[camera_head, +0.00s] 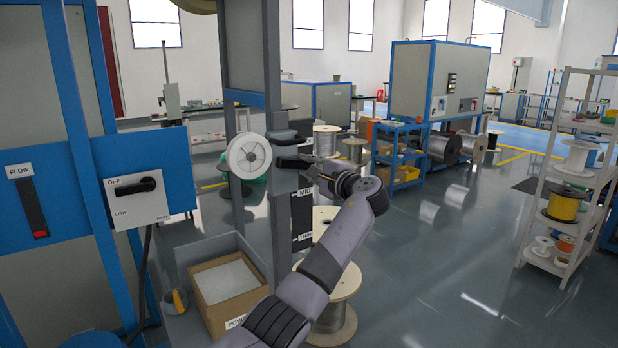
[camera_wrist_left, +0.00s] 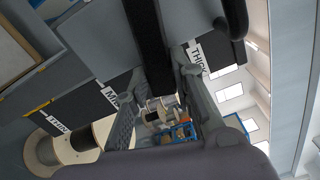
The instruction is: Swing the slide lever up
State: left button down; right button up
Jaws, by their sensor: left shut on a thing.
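The black slide lever (camera_head: 288,163) sticks out to the right from the grey post (camera_head: 281,225), above the white MID label (camera_head: 305,192) and the THIN label (camera_head: 306,236). My left gripper (camera_head: 308,170) is at the lever's outer end. In the left wrist view the black lever bar (camera_wrist_left: 147,35) runs down between the two fingers of my left gripper (camera_wrist_left: 160,72), which is shut on it. The THICK label (camera_wrist_left: 197,58) shows beside the right finger and the MID label (camera_wrist_left: 112,97) beside the left one. My right gripper is not in view.
A white spool (camera_head: 249,156) sits just left of the lever. Below are a cardboard box (camera_head: 228,285) and a large spool (camera_head: 333,318) behind my arm. A blue cabinet with a black OFF/LOW switch (camera_head: 136,188) stands at the left. The floor to the right (camera_head: 450,250) is open.

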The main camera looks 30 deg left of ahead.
pick_arm(q)
jog(key=shift+r+n, duration=0.15)
jog(key=shift+n, duration=0.25)
jog(key=shift+r, duration=0.1)
jog(key=c, duration=1.8)
grip_release()
jog(key=o, duration=0.4)
jog(key=shift+o, duration=0.2)
jog(key=shift+d, duration=0.25)
jog(key=v, duration=1.1)
jog(key=shift+s+d, duration=0.15)
jog(key=shift+d, duration=0.05)
